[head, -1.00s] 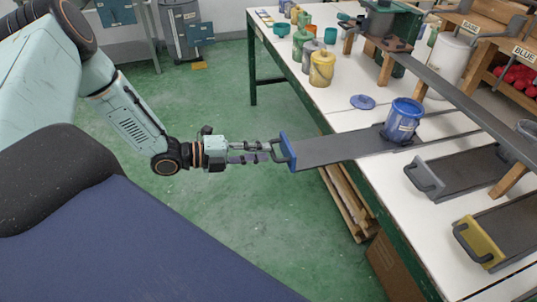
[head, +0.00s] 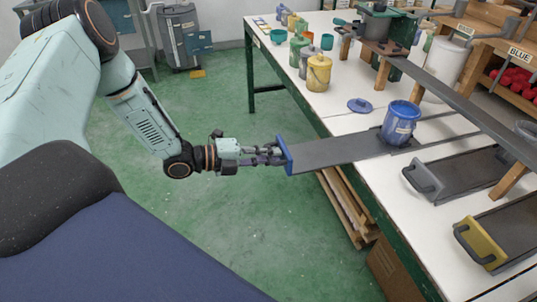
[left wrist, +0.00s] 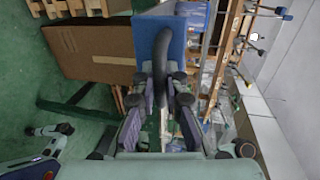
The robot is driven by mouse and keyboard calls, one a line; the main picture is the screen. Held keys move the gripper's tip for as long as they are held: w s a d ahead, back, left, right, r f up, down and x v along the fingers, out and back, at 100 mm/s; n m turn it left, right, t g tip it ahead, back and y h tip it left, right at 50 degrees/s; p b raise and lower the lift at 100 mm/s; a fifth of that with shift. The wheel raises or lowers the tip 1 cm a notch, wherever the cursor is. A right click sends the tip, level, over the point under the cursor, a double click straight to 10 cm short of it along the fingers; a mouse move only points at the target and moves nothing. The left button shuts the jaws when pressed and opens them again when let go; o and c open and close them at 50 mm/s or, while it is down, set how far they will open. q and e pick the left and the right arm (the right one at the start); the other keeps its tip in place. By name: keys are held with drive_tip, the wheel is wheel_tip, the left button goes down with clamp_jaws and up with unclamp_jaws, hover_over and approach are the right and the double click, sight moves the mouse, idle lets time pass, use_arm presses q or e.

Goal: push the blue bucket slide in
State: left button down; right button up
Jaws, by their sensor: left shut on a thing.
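The blue bucket slide (head: 335,151) is a dark flat board with a blue front plate (head: 285,155), and it sticks out past the table's edge. The blue bucket (head: 401,122) stands upright on its inner end, over the table. My left gripper (head: 268,155) is shut on the slide's black handle, in front of the blue plate. In the left wrist view the curved handle (left wrist: 162,58) runs between the fingers, with the blue plate (left wrist: 190,30) behind it. The fingers hide part of the handle.
A grey-handled slide (head: 455,172) and a yellow-fronted slide (head: 500,238) lie to the right on the white table (head: 350,125). A blue lid (head: 359,105) lies near the bucket. A yellow bucket (head: 319,73) and several pots stand farther back. Green floor is clear beneath the gripper.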

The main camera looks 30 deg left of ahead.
use_arm(q)
drive_tip(key=shift+w, duration=0.25)
idle(0.3)
drive_tip(key=b, duration=1.2)
approach(346, 142)
drive_tip(key=w+d, duration=0.3)
drive_tip(key=w+d+r, duration=0.1)
drive_tip(key=w+d, duration=0.6)
drive_tip(key=d, duration=0.1)
drive_tip(key=shift+w+d+r, duration=0.15)
drive_tip(key=shift+d+r, duration=0.05)
drive_tip(key=shift+d, duration=0.05)
drive_tip(key=shift+w+d+r, duration=0.1)
drive_tip(key=shift+w+d, duration=0.25)
drive_tip(key=shift+w, duration=0.15)
drive_tip(key=c, duration=1.7)
unclamp_jaws()
drive_tip(key=shift+s, duration=0.1)
drive_tip(key=shift+s, duration=0.1)
